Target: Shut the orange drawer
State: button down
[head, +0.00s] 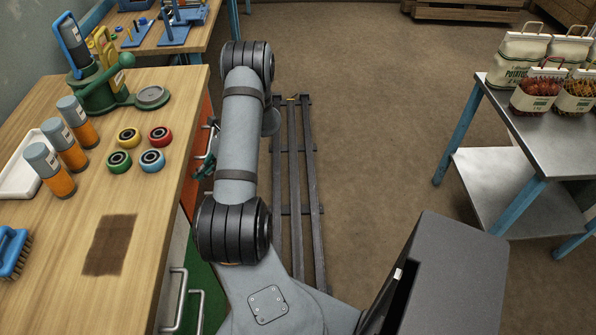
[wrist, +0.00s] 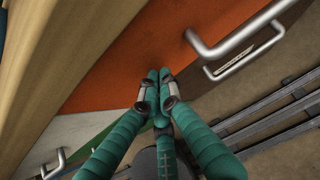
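The orange drawer (wrist: 125,72) shows its front below the wooden bench top in the wrist view. It has a metal bar handle (wrist: 235,42), to the right of my fingertips. In the head view only a narrow strip of the orange front (head: 206,108) shows beside the bench edge. How far the drawer stands out is hard to tell. My gripper (wrist: 158,78) has its teal fingers together, with nothing seen between them. The tips are over the orange front, left of the handle; contact cannot be told. In the head view my arm mostly hides the gripper.
A second bar handle (wrist: 248,58) lies close by the first. Grey and green fronts are next to the orange one. The bench top (head: 165,215) holds bottles, coloured rings and a green tool.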

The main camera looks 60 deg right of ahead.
jog(key=shift+w+a, duration=0.1)
jog(key=shift+w, duration=0.15)
jog(key=shift+r, duration=0.1)
jog(key=s+d+f+v, duration=0.1)
jog(key=s+f+v, duration=0.1)
jog(key=v, duration=1)
jog(key=shift+s+d+r, duration=0.2)
